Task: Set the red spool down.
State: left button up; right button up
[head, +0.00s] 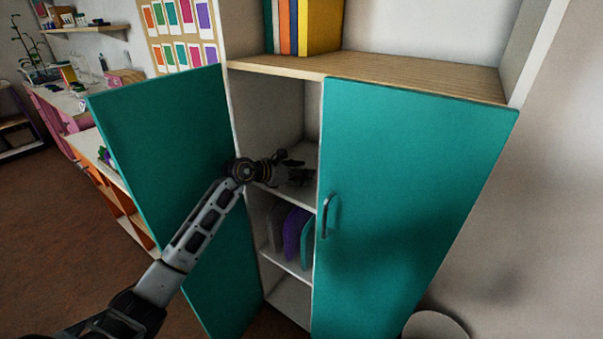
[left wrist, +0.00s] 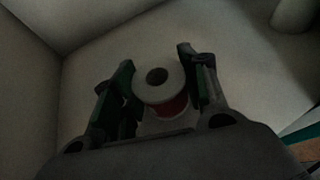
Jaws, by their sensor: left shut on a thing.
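In the left wrist view, the red spool (left wrist: 172,106) has a pale round flange with a dark centre hole and red winding below it. It sits between the fingers of my left gripper (left wrist: 158,88), which is shut on it. A pale surface lies around the spool; I cannot tell whether the spool touches it. In the head view my left gripper (head: 300,174) reaches into the cabinet's open left side, over the middle shelf (head: 292,193). The spool cannot be made out there. My right gripper is not in view.
The teal left door (head: 165,130) stands open beside my arm. The teal right door (head: 400,190) is shut, with a dark handle (head: 326,216). Boards in grey, purple and teal (head: 293,234) stand on the shelf below. A pale round thing (left wrist: 294,14) shows in the left wrist view.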

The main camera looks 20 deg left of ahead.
pick_arm(q)
jog(key=shift+f, duration=0.1)
jog(key=o, duration=0.7)
jog(key=shift+o, duration=1.7)
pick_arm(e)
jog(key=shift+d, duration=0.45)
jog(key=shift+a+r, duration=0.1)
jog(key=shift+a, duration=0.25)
